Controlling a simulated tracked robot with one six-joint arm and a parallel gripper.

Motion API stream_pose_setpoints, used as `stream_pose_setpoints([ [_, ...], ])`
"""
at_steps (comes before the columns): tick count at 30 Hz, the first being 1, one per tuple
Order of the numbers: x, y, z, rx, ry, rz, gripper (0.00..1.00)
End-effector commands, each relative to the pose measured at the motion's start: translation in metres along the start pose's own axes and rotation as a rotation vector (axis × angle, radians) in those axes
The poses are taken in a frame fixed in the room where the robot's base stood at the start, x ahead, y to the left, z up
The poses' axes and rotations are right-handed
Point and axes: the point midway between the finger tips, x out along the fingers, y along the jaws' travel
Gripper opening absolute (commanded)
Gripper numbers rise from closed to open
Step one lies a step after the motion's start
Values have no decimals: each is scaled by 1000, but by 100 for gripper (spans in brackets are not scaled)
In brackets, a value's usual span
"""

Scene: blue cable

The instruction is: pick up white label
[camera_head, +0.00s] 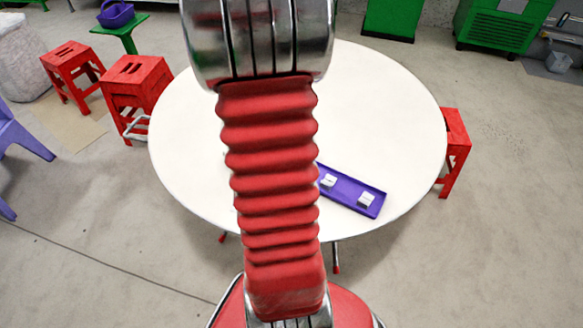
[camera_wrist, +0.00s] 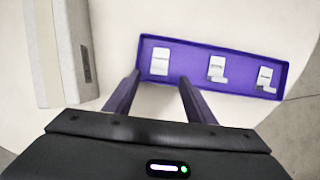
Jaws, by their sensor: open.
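A purple tray (camera_wrist: 190,65) holds three white pieces in a row in the wrist view. The left one is a flat white label (camera_wrist: 160,61); the middle white piece (camera_wrist: 216,68) and right white piece (camera_wrist: 265,78) each have a small block at their lower edge. My gripper (camera_wrist: 159,77) is open and empty, its two dark purple fingers pointing at the tray's near left edge. The left label appears just beyond the gap between the fingertips. In the head view the tray (camera_head: 347,191) shows two white pieces; my arm hides its left part and my gripper.
The tray is on a round white table (camera_head: 390,120). A pale grey box-like object (camera_wrist: 62,50) stands left of the tray in the wrist view. Red stools (camera_head: 137,88) stand around the table. The table's right side is clear.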

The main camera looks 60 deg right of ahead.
Motion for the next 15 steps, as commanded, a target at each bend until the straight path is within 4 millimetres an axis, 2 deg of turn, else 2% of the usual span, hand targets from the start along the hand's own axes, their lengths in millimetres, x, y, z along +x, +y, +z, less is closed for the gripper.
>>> stream_pose_setpoints([
  [5,11,0,-1,0,2,0,50],
  [15,12,0,-1,0,1,1,50],
])
